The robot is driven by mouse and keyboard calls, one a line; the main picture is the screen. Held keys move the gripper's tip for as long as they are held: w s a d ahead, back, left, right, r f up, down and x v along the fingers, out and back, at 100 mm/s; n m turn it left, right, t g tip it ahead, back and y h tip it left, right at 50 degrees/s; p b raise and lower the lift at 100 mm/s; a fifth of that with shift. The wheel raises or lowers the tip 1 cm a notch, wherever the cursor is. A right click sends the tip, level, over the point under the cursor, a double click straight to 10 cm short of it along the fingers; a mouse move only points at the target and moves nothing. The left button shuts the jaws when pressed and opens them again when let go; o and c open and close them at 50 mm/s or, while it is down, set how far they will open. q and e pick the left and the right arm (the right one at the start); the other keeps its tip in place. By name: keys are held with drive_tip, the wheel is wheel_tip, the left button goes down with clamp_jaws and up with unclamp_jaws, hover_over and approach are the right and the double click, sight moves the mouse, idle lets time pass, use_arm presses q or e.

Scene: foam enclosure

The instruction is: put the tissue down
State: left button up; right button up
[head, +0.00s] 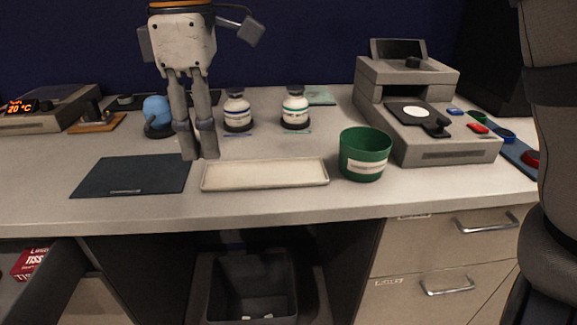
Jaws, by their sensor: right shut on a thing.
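My right gripper (200,154) points straight down over the bench, its fingertips near the left end of a shallow cream tray (264,185) and the right edge of a dark mat (110,178). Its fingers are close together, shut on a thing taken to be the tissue. The tissue itself cannot be made out between the fingers. A red tissue box (30,264) shows at the lower left, in an open drawer. My left gripper is not in view.
A green bin (378,166) stands right of the tray, beside a grey instrument (455,150). Two bottles (237,112) (295,110) and a blue rounded object (156,113) stand behind. A dark waste bin (252,280) with small pale scraps is under the bench.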

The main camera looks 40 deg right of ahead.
drive_tip(key=shift+d, duration=0.2)
drive_tip(key=w+d+f, duration=0.4)
drive_tip(key=d, duration=0.4)
hover_over(267, 174)
drive_tip(key=f, duration=0.5)
drive_tip(key=shift+s+a+f+b, duration=0.1)
drive_tip(key=shift+a+f+b, duration=0.1)
drive_tip(key=shift+f+b, duration=0.15)
drive_tip(key=f, duration=0.2)
drive_tip(key=shift+d+f, duration=0.3)
drive_tip(key=shift+f, duration=0.05)
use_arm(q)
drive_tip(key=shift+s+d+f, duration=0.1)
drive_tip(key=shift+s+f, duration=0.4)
use_arm(e)
drive_tip(key=shift+f, duration=0.2)
drive_tip(key=shift+f, duration=0.15)
drive_tip(key=o, duration=0.4)
